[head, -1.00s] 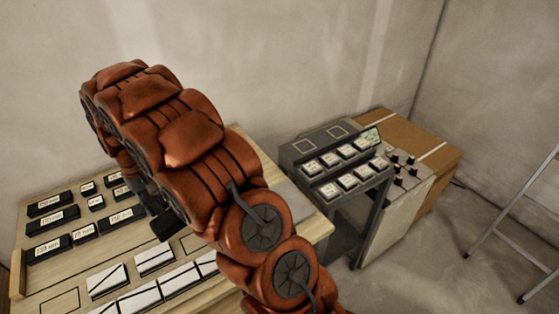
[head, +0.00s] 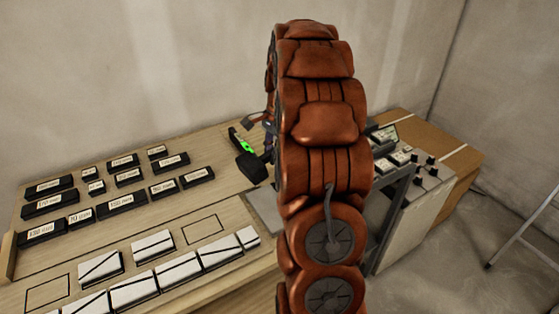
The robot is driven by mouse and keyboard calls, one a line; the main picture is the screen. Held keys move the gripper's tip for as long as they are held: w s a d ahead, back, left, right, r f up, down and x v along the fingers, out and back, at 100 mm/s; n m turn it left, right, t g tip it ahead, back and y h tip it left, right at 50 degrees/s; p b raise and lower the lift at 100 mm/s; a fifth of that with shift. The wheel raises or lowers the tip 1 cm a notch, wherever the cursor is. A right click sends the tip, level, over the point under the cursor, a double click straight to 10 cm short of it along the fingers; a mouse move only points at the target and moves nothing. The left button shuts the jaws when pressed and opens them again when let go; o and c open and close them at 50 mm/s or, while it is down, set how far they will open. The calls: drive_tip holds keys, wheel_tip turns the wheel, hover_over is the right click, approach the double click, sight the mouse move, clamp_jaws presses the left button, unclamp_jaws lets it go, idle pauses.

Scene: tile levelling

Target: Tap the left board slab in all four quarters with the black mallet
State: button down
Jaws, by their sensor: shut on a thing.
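The black mallet (head: 251,167) is at the back right of the wooden table, its dark block head low and a handle with a bright green part above it. My gripper (head: 263,133) is shut on the mallet, mostly hidden behind my orange arm. A flat grey slab (head: 265,208) lies at the table's right end, partly covered by my arm. I cannot tell whether it is the left board slab. Whether the mallet head touches anything below is unclear.
The wooden table (head: 215,140) bears several labelled black blocks (head: 122,203) and several white tiles with black lines (head: 134,290). A dark console (head: 396,158) with keys stands right of my arm, beside a brown box (head: 445,157). A metal ladder (head: 525,233) stands at far right.

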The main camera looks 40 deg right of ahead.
drive_tip(key=shift+m, duration=0.7)
drive_tip(key=shift+s+d+f+b, duration=0.3)
drive_tip(key=shift+f+b, duration=0.2)
drive_tip(key=shift+f, duration=0.7)
drive_tip(key=shift+s+d+f+b, duration=0.2)
drive_tip(key=shift+f+b, duration=0.35)
drive_tip(key=shift+f, duration=0.6)
drive_tip(key=shift+s+d+f+b, duration=0.2)
drive_tip(key=shift+d+f+b, duration=0.25)
drive_tip(key=shift+f, duration=0.75)
drive_tip(key=shift+a+f, duration=0.15)
drive_tip(key=shift+f, duration=0.55)
drive_tip(key=shift+r+p, duration=0.65)
drive_tip(key=shift+r, duration=1.65)
wheel_tip(320, 180, down, 5)
drive_tip(key=shift+f+b, duration=0.15)
drive_tip(key=shift+b, duration=0.45)
drive_tip(key=shift+r+p, duration=0.9)
drive_tip(key=shift+r, duration=1.8)
